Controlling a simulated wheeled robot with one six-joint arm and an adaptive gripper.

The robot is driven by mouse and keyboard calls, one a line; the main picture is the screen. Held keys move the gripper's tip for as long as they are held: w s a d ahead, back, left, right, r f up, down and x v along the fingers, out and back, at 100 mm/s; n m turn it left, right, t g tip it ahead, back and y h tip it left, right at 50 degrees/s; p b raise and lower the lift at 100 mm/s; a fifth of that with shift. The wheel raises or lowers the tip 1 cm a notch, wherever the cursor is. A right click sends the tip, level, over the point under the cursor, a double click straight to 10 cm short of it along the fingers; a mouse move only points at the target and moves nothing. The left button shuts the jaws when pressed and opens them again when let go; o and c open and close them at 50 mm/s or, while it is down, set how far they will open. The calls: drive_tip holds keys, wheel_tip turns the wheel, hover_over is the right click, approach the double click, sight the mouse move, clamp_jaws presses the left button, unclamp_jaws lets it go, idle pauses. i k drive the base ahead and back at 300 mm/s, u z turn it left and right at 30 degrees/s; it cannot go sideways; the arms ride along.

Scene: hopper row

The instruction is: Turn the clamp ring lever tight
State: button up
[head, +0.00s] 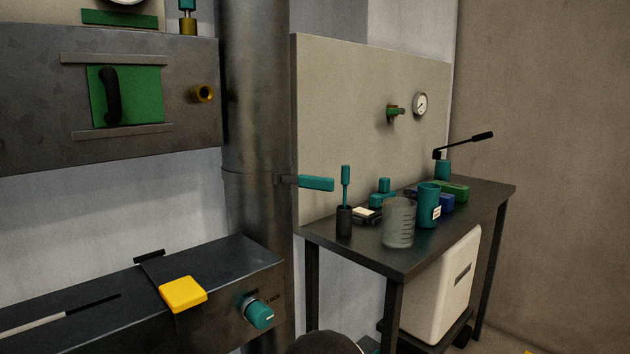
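The clamp ring (252,173) shows as a thin band around the thick vertical metal pipe (254,100). A teal lever (316,183) sticks out to the right from the pipe at about the height of this band, in front of the pale panel. It lies nearly level. Whether it is tight cannot be told from here. My gripper is not in view. A dark rounded shape at the bottom edge may be part of my arm.
A dark table (400,262) stands right of the pipe, holding a teal-handled tool in a black holder (344,221), a clear beaker (398,224) and a teal cup (428,207). A dark metal channel with a yellow block (183,293) and a teal knob (260,314) is at lower left.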

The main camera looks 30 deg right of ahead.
sight(302, 181)
drive_tip(key=u, duration=0.55)
drive_tip(key=k, duration=0.85)
drive_tip(key=z, duration=0.7)
